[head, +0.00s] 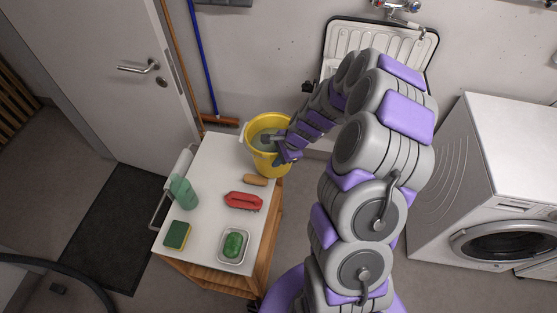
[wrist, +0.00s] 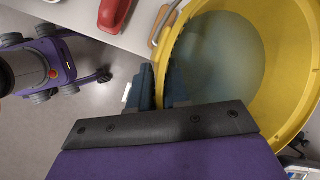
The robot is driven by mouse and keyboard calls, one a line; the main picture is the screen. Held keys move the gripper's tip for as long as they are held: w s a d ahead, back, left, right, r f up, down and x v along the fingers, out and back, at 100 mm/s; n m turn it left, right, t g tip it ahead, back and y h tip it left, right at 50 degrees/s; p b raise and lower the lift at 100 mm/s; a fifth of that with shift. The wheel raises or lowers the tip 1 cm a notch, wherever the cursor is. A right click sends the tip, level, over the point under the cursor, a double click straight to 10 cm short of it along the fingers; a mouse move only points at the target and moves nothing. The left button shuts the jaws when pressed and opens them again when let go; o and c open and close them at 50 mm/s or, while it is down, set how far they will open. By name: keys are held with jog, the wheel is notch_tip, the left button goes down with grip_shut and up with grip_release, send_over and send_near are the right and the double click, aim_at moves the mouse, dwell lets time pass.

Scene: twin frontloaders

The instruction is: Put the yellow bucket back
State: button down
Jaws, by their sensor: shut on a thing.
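The yellow bucket (head: 262,161) is at the far right corner of the white-topped cart (head: 212,168) in the head view. I cannot tell whether it rests on the cart or hangs just above or beside it. My gripper (head: 286,150) is shut on the bucket's right rim. In the wrist view, the dark fingers of my gripper (wrist: 162,82) pinch the wall of the bucket (wrist: 306,62), one inside and one outside. A greyish, water-like surface shows inside. The bucket's wooden handle grip (head: 255,180) hangs on the near side. The bucket's base is hidden.
On the cart are a red brush (head: 243,201), a green bottle (head: 183,192), a sponge (head: 177,235) and a green soap in a dish (head: 234,244). A white sink (head: 343,50) is behind my arm. A washing machine (head: 505,170) stands at right. A broom (head: 220,121) leans behind.

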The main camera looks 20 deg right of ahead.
jog(key=w+a+f+b, duration=0.3)
jog(key=w+a+f, duration=0.1)
jog(key=w+a, duration=0.4)
jog(key=shift+w+a+f, duration=0.15)
jog(key=shift+w+a, duration=0.05)
jog(key=shift+a, duration=0.4)
jog(key=c, duration=1.4)
grip_release()
jog(key=shift+s, duration=0.15)
jog(key=o, duration=0.3)
